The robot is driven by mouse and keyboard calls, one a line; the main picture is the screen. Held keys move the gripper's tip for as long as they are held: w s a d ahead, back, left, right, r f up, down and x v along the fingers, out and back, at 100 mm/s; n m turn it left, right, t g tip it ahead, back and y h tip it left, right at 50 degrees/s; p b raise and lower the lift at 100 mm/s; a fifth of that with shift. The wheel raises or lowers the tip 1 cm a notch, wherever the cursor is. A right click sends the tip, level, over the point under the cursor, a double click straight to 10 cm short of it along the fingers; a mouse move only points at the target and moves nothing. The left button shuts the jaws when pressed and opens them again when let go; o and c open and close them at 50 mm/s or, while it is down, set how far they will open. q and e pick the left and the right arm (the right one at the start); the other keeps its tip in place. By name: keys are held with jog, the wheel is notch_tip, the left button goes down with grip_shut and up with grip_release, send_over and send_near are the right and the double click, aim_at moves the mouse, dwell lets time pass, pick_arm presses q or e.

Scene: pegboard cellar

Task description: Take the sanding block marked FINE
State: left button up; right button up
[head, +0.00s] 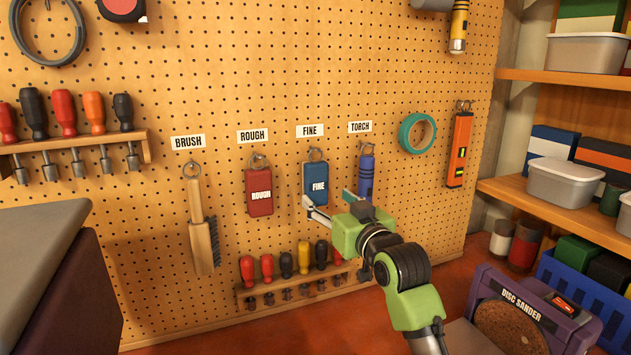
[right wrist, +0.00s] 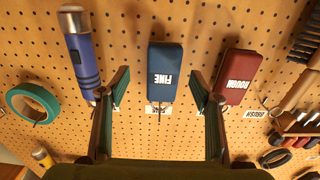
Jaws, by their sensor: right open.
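The blue sanding block marked FINE (head: 316,184) hangs from a hook on the pegboard under the FINE label (head: 310,131). In the right wrist view the block (right wrist: 165,68) appears upside down, between and beyond my fingertips. My right gripper (head: 327,204) is open just in front of the block's lower part, and its fingers in the wrist view (right wrist: 160,88) stand apart on either side. I cannot tell that either finger touches the block. The left gripper is not in view.
The red ROUGH block (head: 259,193) hangs left of the FINE block and the blue torch (head: 366,177) hangs close on its right. A brush (head: 200,225) hangs further left. A screwdriver rack (head: 295,285) is below. A disc sander (head: 520,315) stands at lower right.

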aim_at(318, 191)
jog(key=shift+w+a, duration=0.1)
jog(key=shift+w, duration=0.15)
jog(key=shift+w+a+r+p, duration=0.2)
jog(key=shift+w+r+p, duration=0.05)
jog(key=shift+p, duration=0.05)
jog(key=p+x, duration=0.1)
jog(key=x, duration=0.1)
jog(key=p+x, duration=0.1)
jog(key=x, duration=0.1)
jog(key=shift+s+a+r, duration=0.1)
jog(key=shift+s+a, duration=0.05)
jog(key=shift+a, duration=0.1)
jog(key=shift+w+a, duration=0.1)
jog(key=shift+w, duration=0.25)
jog(key=c, duration=1.2)
